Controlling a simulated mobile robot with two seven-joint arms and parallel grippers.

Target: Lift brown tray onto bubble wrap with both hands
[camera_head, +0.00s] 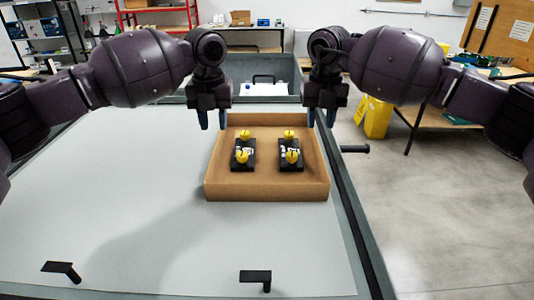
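The brown tray (266,187) is an open, shallow box resting on the pale grey table top near its right edge. Two black parts with yellow knobs, a left one (243,165) and a right one (290,166), stand inside it. My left gripper (212,120) points down by the tray's far left corner, its blue-tipped fingers apart. My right gripper (321,117) points down by the tray's far right corner, its fingers also apart. Nothing shows between the fingers of either gripper. I cannot tell whether they touch the tray walls. I cannot make out any bubble wrap.
The table top (130,180) is clear to the left of the tray. Two black brackets (62,269) (256,278) stand at its near edge. A grey bin (262,72) with white items is behind the table. A yellow object (375,117) stands on the floor to the right.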

